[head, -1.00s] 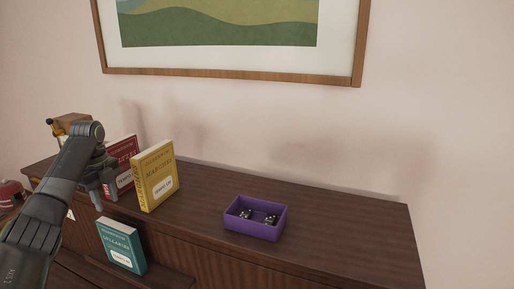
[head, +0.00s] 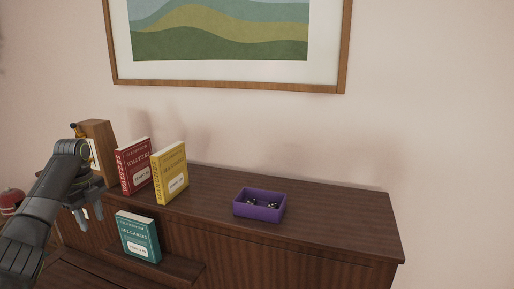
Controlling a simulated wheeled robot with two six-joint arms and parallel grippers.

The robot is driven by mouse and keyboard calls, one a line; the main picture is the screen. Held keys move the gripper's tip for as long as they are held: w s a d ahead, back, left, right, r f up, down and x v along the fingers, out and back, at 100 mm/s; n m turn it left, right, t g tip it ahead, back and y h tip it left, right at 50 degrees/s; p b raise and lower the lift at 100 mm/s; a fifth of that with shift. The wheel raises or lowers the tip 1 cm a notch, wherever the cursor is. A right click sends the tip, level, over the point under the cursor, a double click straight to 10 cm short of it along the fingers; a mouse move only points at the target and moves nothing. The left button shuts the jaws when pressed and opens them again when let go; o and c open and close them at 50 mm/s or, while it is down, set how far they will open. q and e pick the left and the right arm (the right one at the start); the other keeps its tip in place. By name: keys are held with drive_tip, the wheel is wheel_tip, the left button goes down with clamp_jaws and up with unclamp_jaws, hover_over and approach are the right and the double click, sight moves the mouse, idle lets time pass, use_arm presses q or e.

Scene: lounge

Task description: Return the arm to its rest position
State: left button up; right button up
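My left arm comes in from the left edge, and its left gripper (head: 87,214) hangs fingers down at the left, in front of the cabinet. The two fingertips look apart with nothing between them. The gripper is left of the teal book (head: 138,237) and below the red book (head: 133,166), clear of both. My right gripper is not in view.
A yellow book (head: 170,173) stands beside the red one on the dark wooden cabinet (head: 335,225). A purple tray (head: 259,214) holds dark dice. The teal book stands on a lower ledge. A wooden box-like object (head: 97,140) is behind my arm. The cabinet's right side is clear.

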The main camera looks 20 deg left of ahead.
use_arm(q)
drive_tip(key=s+d+f+n+y, duration=0.1)
drive_tip(key=s+d+f+n, duration=0.35)
drive_tip(key=d+f, duration=0.75)
drive_tip(key=s+d+f+n+y, duration=0.15)
drive_tip(key=s+d+f, duration=0.6)
drive_tip(key=f, duration=0.75)
drive_tip(key=s+d+r+n+t, duration=0.2)
drive_tip(key=s+d+n, duration=0.45)
drive_tip(key=s, duration=0.25)
drive_tip(key=s+d+r+n+t, duration=0.1)
drive_tip(key=s+d+n+t, duration=0.1)
drive_tip(key=s+d+n, duration=0.6)
drive_tip(key=s+a+f+m+g+h+b, duration=0.15)
drive_tip(key=f+b, duration=0.25)
drive_tip(key=f, duration=1.3)
drive_tip(key=a+f+b, duration=0.2)
drive_tip(key=f+b, duration=0.2)
drive_tip(key=f, duration=1.2)
drive_tip(key=s+f+b, duration=0.3)
drive_tip(key=s+f, duration=0.4)
drive_tip(key=f, duration=0.4)
drive_tip(key=s+d+f+g+b, duration=0.1)
drive_tip(key=s+f+b, duration=0.2)
drive_tip(key=s+f, duration=0.4)
wheel_tip(320, 180, down, 4)
drive_tip(key=shift+s+d+f, duration=0.15)
drive_tip(key=shift+s+d, duration=0.05)
drive_tip(key=shift+s, duration=0.05)
